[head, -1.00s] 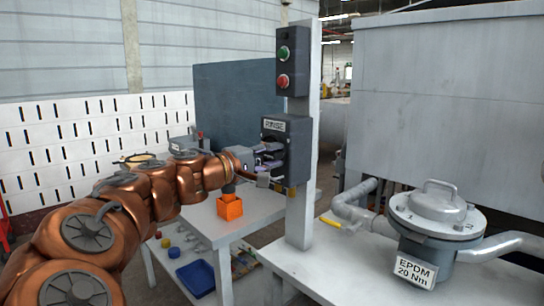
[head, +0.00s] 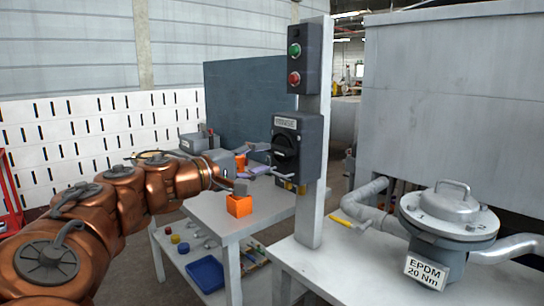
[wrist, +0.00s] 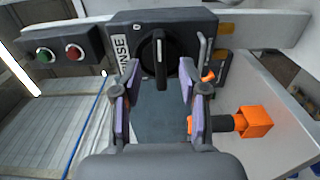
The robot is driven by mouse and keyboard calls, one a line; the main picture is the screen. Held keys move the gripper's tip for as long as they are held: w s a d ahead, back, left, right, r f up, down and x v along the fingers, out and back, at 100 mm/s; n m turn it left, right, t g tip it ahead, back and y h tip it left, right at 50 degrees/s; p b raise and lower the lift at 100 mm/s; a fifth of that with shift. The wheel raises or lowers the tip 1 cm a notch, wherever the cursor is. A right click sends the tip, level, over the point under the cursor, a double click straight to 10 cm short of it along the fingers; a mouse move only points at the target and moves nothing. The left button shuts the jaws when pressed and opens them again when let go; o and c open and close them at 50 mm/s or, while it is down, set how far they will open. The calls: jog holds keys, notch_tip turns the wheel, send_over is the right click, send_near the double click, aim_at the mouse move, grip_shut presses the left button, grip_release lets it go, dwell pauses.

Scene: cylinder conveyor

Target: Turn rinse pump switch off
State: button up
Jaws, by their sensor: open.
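The knob's handle lies parallel to the label's line of text, so roughly level. A "0" mark shows near one corner of the dial. My gripper (head: 258,172) is left of the box, apart from the knob. In the wrist view its purple-padded fingers (wrist: 158,82) are spread, with the knob seen between and beyond them, and nothing held.
A green and red button box (head: 294,64) sits above on the post (head: 311,200). An orange block (head: 239,206) stands on the table below my gripper. A metal housing (head: 449,225) tagged EPDM 20 Nm and pipes stand on the right bench. A blue tray (head: 205,272) lies on the lower shelf.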

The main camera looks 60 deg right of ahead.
jog(key=shift+v, duration=2.4)
jog(key=s+a+f+t+y, duration=0.1)
jog(key=s+a+f+y, duration=0.15)
jog(key=f, duration=0.45)
jog(key=s+a+f+t+y, duration=0.1)
jog(key=s+a+f+y, duration=0.2)
jog(key=f, duration=0.4)
jog(key=s+a+f+t+y, duration=0.1)
jog(key=a+f+y, duration=0.25)
jog(key=f, duration=0.45)
jog(key=s+a+f+n+y, duration=0.1)
jog(key=s+a+f+y, duration=0.2)
jog(key=a, duration=0.4)
jog(key=s+a+f+n+y, duration=0.1)
jog(key=a+f+y, duration=0.1)
jog(key=a+f, duration=0.35)
jog(key=s+a+f+n+y, duration=0.1)
jog(key=s+a+f+y, duration=0.2)
jog(key=a, duration=0.4)
notch_tip(320, 180, up, 23)
jog(key=s+a+p, duration=0.1)
jog(key=p, duration=2)
jog(key=shift+s+p, duration=0.25)
jog(key=shift+p, duration=0.15)
jog(key=shift+f, duration=0.2)
